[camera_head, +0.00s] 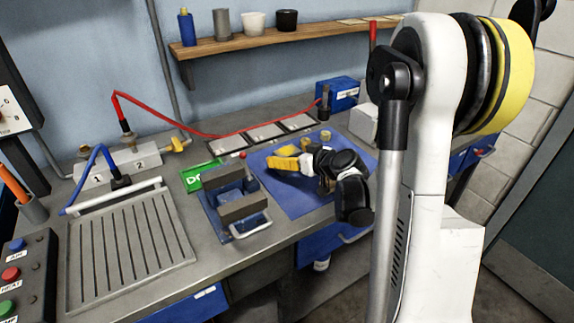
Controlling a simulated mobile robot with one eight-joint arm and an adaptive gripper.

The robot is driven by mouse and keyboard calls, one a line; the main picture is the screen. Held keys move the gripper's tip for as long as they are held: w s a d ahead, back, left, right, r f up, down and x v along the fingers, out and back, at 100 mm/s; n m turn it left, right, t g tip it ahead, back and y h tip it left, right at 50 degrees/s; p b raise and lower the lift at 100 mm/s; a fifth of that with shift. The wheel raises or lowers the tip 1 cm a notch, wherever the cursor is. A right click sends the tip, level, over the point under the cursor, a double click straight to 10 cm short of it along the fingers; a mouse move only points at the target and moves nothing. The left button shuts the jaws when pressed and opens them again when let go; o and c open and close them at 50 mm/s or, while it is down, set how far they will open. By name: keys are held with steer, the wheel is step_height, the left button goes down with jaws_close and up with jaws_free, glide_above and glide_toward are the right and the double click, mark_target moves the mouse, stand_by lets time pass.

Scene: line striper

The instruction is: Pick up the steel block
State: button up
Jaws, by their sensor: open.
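My gripper (325,184) is a black end with yellow parts beside it. It is low over the blue mat (285,197) in the middle of the bench. It is open, but its fingers are small and partly covered by my own arm. I cannot single out the steel block with certainty. Small brownish-grey shapes show at the fingers, and I cannot tell whether they are a block or finger parts. A pale grey block (364,123) stands behind the mat, apart from the gripper and partly hidden by my arm.
A blue vise with dark grey jaws (243,207) stands left of the mat. Small brass pieces (325,135) sit at the mat's back. Grey plates (262,133), a red cable (180,121) and a blue box (338,92) lie behind. A ribbed tray (130,250) fills the left.

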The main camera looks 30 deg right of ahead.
steer(key=shift+w+f, duration=0.2)
steer(key=shift+w, duration=0.3)
steer(key=c, duration=1.5)
steer(key=shift+r, duration=0.1)
